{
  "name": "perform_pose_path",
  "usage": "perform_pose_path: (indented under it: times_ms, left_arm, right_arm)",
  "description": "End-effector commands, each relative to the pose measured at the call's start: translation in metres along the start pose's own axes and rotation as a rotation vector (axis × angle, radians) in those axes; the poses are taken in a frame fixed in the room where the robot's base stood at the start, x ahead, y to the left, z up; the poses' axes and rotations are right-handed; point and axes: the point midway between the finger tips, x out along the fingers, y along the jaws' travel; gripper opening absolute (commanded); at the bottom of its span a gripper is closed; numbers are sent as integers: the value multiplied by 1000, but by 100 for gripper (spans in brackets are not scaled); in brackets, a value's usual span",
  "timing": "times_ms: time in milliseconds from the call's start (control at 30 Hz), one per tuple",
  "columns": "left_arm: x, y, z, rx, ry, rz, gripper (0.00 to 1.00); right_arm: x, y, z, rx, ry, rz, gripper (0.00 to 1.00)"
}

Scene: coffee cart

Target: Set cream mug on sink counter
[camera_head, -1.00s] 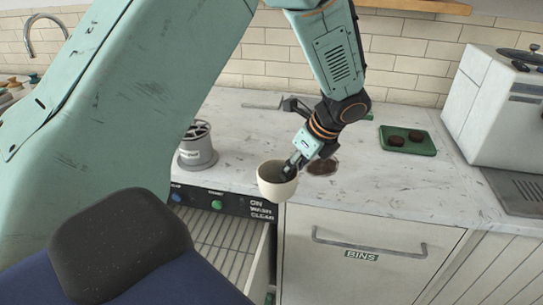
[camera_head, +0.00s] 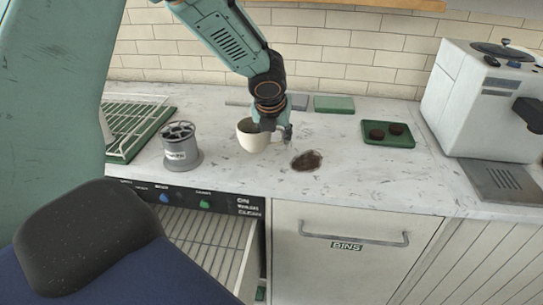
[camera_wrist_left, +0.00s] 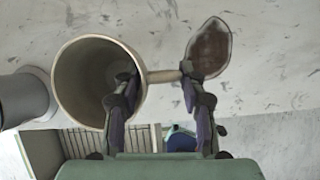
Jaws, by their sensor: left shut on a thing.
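The cream mug (camera_head: 249,139) is upright at the counter, just right of a grey cylinder; I cannot tell whether its base touches the surface. My left gripper (camera_head: 280,132) is at the mug's right side, shut on it. In the left wrist view the mug (camera_wrist_left: 62,85) opens toward the camera, with one finger inside its rim and the other beyond the handle (camera_wrist_left: 163,76); the gripper (camera_wrist_left: 160,100) straddles the wall and handle. The white marbled counter (camera_head: 350,185) runs along the wall. My right gripper is not in view.
A grey cylinder (camera_head: 181,154) stands left of the mug. A dark brown spill (camera_head: 306,160) lies right of it. A green tray (camera_head: 404,141) with dark round items, a white machine (camera_head: 465,95) and a dish rack (camera_head: 128,117) are farther out. Below are an open rack drawer and a BINS front (camera_head: 345,270).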

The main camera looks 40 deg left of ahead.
Motion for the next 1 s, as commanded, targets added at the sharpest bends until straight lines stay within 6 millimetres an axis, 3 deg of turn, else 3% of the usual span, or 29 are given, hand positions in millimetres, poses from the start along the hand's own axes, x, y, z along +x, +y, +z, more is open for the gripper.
perform_pose_path:
  times_ms: [433,667,700,1000]
  left_arm:
    - [43,-1,-21,1,-2,1,0]
    - [44,-1,-22,-1,-3,0,0]
    - [44,-1,-22,-1,-1,0,43]
    - [44,-1,-22,-1,-1,0,64]
  right_arm:
    - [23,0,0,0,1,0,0]
    - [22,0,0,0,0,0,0]
    - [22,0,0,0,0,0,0]
    - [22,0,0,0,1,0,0]
